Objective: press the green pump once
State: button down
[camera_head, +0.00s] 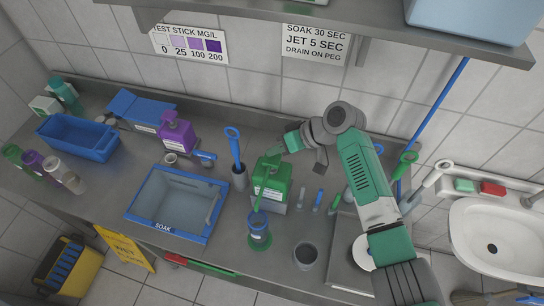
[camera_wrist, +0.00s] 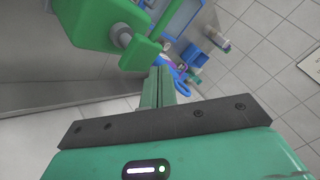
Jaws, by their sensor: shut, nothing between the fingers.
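The green pump (camera_head: 270,180) is a bottle standing upright on the counter, just right of the soak basin, with a pale label on its front. In the wrist view, part of its green body (camera_wrist: 92,22) fills the upper left, with a grey stem and a green top piece (camera_wrist: 140,50). My gripper (camera_head: 281,149) is just above and behind the pump in the head view. In the wrist view its fingers (camera_wrist: 158,82) are together, with nothing between them, close beside the green top piece. I cannot tell whether they touch it.
A purple pump bottle (camera_head: 176,132) stands to the left. The blue-rimmed soak basin (camera_head: 157,228) lies left of the green pump. A blue-topped jar (camera_head: 259,234) and a grey cup (camera_head: 306,254) stand in front. A blue-handled brush (camera_head: 236,150) stands in a holder close by.

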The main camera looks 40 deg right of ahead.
dwell(0.7)
jog(key=shift+f, duration=0.45)
jog(key=shift+f+b, duration=0.9)
jog(key=shift+f, duration=0.1)
dwell(0.7)
jog(key=shift+r, duration=0.15)
jog(key=shift+r+p, duration=1.1)
jog(key=shift+r, duration=0.15)
notch_tip(320, 180, up, 5)
jog(key=p, duration=0.4)
jog(key=shift+r, duration=0.1)
